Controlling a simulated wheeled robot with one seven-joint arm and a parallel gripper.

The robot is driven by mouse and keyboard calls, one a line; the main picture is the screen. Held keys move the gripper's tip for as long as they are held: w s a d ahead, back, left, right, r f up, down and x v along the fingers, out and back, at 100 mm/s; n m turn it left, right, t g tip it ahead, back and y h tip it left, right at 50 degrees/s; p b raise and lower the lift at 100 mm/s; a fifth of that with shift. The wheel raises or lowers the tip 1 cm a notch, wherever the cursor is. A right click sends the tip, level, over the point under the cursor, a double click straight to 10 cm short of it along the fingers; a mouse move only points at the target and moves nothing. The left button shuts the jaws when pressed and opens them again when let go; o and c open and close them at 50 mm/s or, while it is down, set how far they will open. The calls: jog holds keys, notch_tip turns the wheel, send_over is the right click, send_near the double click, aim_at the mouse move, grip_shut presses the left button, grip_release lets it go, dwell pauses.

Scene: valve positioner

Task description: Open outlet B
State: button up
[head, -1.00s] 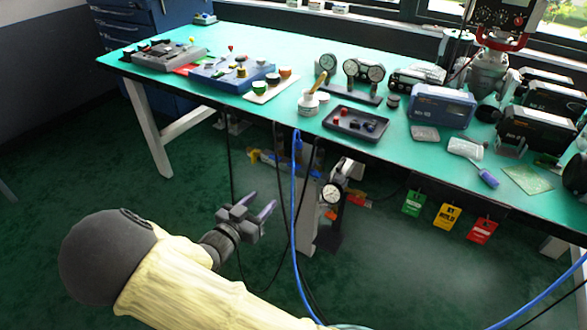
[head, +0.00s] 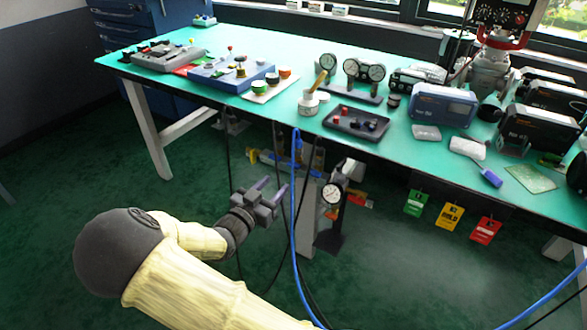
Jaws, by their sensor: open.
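My gripper (head: 273,187) is open and empty, in front of and below the table's front edge. Its two fingers point up and to the right. Beyond it, under the table, stands air equipment with a round white gauge (head: 332,194). A blue and yellow valve-like assembly (head: 284,160) is farther left, above the fingertips and partly hidden by hoses. The gripper appears apart from all of these. No outlet lettering is readable, so I cannot tell which part is outlet B.
A blue hose (head: 294,220) and black cables hang just right of my gripper. The green-topped table (head: 230,105) carries gauges, a dark tray (head: 356,124) and boxed devices. Green, yellow and red tags (head: 450,216) hang from its front edge. Floor left of my gripper is clear.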

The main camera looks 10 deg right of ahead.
aim_at(292, 167)
jog(key=b+x, duration=0.2)
jog(key=x, duration=0.8)
jog(key=shift+w+d, duration=0.15)
jog(key=shift+d, duration=0.05)
